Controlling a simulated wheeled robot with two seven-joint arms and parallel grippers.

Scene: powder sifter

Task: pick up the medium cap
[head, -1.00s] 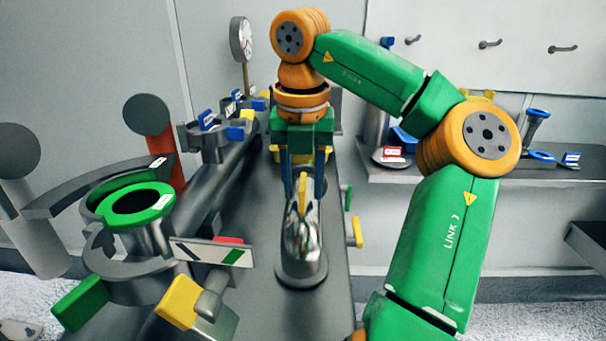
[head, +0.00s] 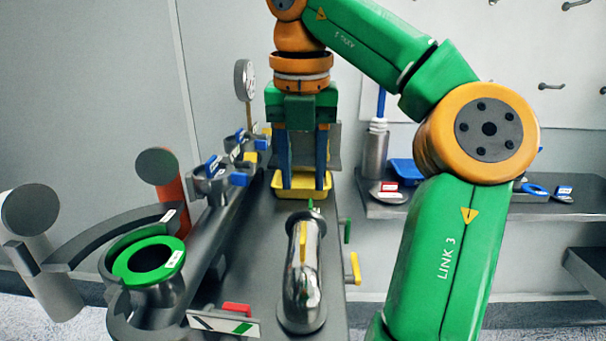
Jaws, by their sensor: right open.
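My right gripper (head: 303,186) points straight down with its two blue fingers apart and nothing visible between them. It is over or just in front of the yellow tray (head: 288,191); the exact height is hard to tell. I cannot say for sure which thing is the medium cap. On the back shelf lie a grey disc with a red-and-white label (head: 387,192), a blue ring (head: 535,189) and a small piece with a blue label (head: 564,193), partly near my arm. My left gripper is not in view.
A shiny metal elbow piece (head: 304,290) with a yellow handle stands on the dark bench in front of my gripper. A green-rimmed funnel (head: 148,262) stands at left. A gauge (head: 245,80) and blue-handled valves (head: 212,168) stand behind. My right arm covers part of the shelf (head: 440,209).

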